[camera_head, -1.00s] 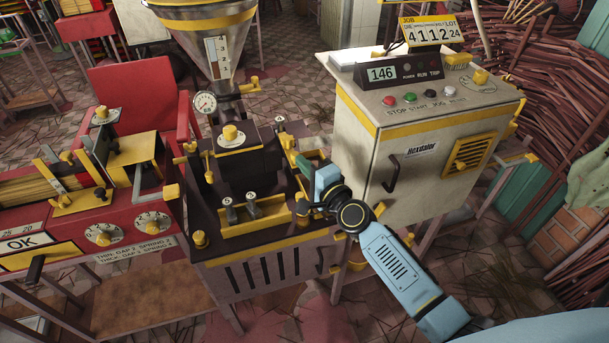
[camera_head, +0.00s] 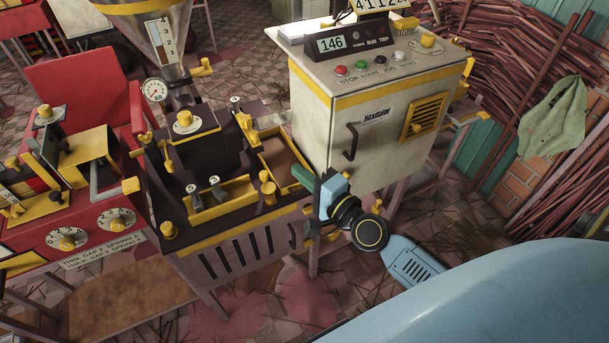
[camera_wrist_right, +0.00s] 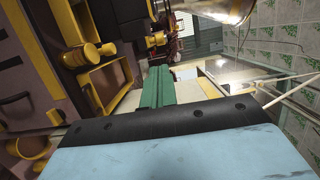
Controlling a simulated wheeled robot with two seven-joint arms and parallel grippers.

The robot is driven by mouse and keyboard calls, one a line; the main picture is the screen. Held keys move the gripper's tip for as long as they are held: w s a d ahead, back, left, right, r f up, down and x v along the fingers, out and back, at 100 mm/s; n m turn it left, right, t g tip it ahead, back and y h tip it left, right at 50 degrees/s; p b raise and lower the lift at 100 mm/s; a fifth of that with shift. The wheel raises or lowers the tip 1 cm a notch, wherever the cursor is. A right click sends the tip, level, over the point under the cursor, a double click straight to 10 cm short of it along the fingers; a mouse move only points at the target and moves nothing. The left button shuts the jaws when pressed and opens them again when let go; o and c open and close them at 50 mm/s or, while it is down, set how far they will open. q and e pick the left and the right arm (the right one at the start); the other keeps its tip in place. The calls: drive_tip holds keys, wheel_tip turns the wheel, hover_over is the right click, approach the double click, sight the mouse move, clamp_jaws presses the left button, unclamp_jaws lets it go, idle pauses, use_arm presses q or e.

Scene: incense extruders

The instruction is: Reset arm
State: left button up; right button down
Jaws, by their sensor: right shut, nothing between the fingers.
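My right gripper (camera_head: 305,180) has green fingers and a light blue body. It is in front of the light control cabinet, beside the right edge of the dark extruder machine (camera_head: 185,150). Its fingers are shut with nothing between them; they also show in the right wrist view (camera_wrist_right: 157,88). My right arm comes in from the lower right. My left gripper is not in view.
The control cabinet (camera_head: 385,130) stands close behind the right gripper. A red machine (camera_head: 90,215) is at the left, and a metal hopper (camera_head: 150,40) rises above the extruder. Bundles of sticks (camera_head: 500,60) lie at the right. Tiled floor (camera_head: 455,235) is open at lower right.

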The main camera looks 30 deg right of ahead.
drive_tip(key=shift+s, duration=0.25)
drive_tip(key=s+d+f+n+g+h, duration=0.1)
drive_tip(key=s+f+n+g, duration=0.25)
drive_tip(key=f, duration=0.65)
drive_tip(key=s+f+n+g+h, duration=0.15)
drive_tip(key=s+f, duration=0.25)
drive_tip(key=f, duration=0.6)
drive_tip(key=s+d+f+n+g, duration=0.1)
drive_tip(key=s+f+n+g, duration=0.25)
drive_tip(key=f, duration=0.75)
drive_tip(key=s+f+n+g, duration=0.2)
drive_tip(key=s+f, duration=0.3)
drive_tip(key=s, duration=0.4)
drive_tip(key=s+f+n+g+h, duration=0.1)
drive_tip(key=s+f+n+g, duration=0.2)
drive_tip(key=s, duration=0.7)
drive_tip(key=s+f+n+g+h, duration=0.1)
drive_tip(key=s+f+n+g, duration=0.2)
drive_tip(key=s+f, duration=0.4)
drive_tip(key=s+n, duration=0.1)
drive_tip(key=s, duration=0.2)
drive_tip(key=shift+s+f, duration=0.2)
drive_tip(key=shift+f, duration=0.05)
